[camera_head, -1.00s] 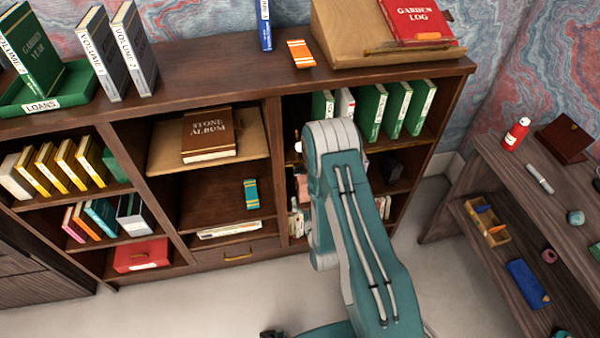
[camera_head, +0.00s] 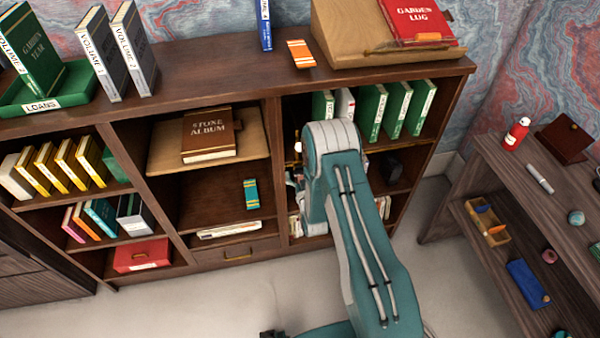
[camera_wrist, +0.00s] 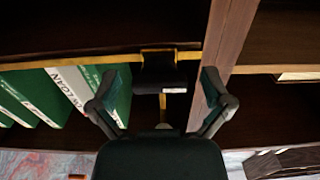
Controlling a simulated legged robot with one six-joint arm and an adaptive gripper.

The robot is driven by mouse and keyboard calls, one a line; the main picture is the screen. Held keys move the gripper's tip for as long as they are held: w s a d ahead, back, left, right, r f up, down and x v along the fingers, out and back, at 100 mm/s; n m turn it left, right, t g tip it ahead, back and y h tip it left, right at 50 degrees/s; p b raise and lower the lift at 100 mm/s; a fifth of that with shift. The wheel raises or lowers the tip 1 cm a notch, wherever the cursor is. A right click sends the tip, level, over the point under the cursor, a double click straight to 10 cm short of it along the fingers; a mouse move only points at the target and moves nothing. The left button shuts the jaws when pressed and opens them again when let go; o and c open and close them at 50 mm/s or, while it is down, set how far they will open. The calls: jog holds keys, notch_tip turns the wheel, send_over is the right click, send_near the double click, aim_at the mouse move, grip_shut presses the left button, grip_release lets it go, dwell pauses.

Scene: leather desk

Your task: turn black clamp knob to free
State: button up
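In the wrist view a black knob (camera_wrist: 158,73) sits on a brass clamp (camera_wrist: 165,104) at the shelf edge, near the upright divider. A small pale mark shows on the knob's lower right. My gripper (camera_wrist: 166,80) is open, with one finger on each side of the knob and a visible gap on both sides. I cannot tell whether the fingertips reach its full depth.
Green books (camera_wrist: 62,92) stand close to my left finger in the wrist view. The wooden divider (camera_wrist: 229,40) runs close to my right finger. In the head view, the bookcase top (camera_head: 200,75) holds books and a lectern, and a side desk (camera_head: 500,180) stands at the right.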

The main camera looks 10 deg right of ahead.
jog(key=c, duration=1)
jog(key=shift+m, duration=0.8)
jog(key=o, duration=1.2)
jog(key=shift+s, duration=0.1)
jog(key=s, duration=1.1)
jog(key=shift+s+f, duration=0.1)
jog(key=shift+s, duration=0.3)
